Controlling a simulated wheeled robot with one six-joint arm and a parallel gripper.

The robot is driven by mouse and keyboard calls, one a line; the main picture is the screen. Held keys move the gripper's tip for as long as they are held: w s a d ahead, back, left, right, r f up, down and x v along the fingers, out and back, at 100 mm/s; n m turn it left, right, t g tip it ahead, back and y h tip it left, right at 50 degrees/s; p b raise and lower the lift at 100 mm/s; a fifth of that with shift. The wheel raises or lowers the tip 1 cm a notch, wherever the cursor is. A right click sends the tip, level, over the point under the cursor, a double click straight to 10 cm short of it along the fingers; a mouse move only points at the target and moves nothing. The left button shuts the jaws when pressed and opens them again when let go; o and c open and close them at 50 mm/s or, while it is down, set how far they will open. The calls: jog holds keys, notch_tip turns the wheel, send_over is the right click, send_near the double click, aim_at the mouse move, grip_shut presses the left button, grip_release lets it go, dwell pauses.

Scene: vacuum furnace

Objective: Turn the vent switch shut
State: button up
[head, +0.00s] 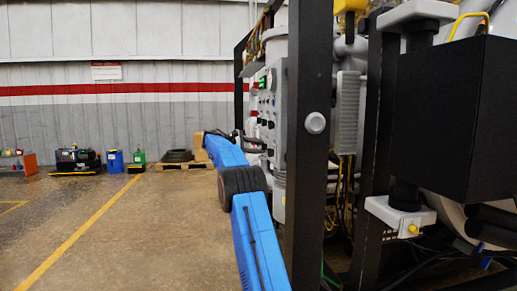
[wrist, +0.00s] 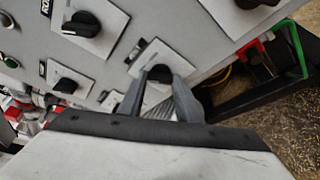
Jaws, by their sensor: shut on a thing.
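The grey control panel (head: 270,150) is on the side of the furnace in the head view. In the wrist view its face (wrist: 110,70) carries several black rotary switches on white plates. My gripper (wrist: 157,80) is shut on one black switch knob (wrist: 155,74) near the panel's lower edge, with a grey finger on each side. The fingers hide part of the knob, so its exact angle is hard to tell. Its label is not readable. In the head view my blue arm reaches to the panel, and the gripper is too small there to make out.
Other switch knobs (wrist: 82,24) and (wrist: 68,84) sit close by on the panel. A dark frame post (head: 308,130) stands nearer the camera, right of my arm. A green-edged dark frame (wrist: 285,50) lies beyond the panel edge. The floor (head: 130,230) at left is clear.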

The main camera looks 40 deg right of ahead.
jog(key=o, duration=1)
jog(key=shift+o, duration=0.2)
jog(key=shift+w+a, duration=0.1)
jog(key=shift+a, duration=0.05)
jog(key=v, duration=1.7)
jog(key=shift+a, duration=0.1)
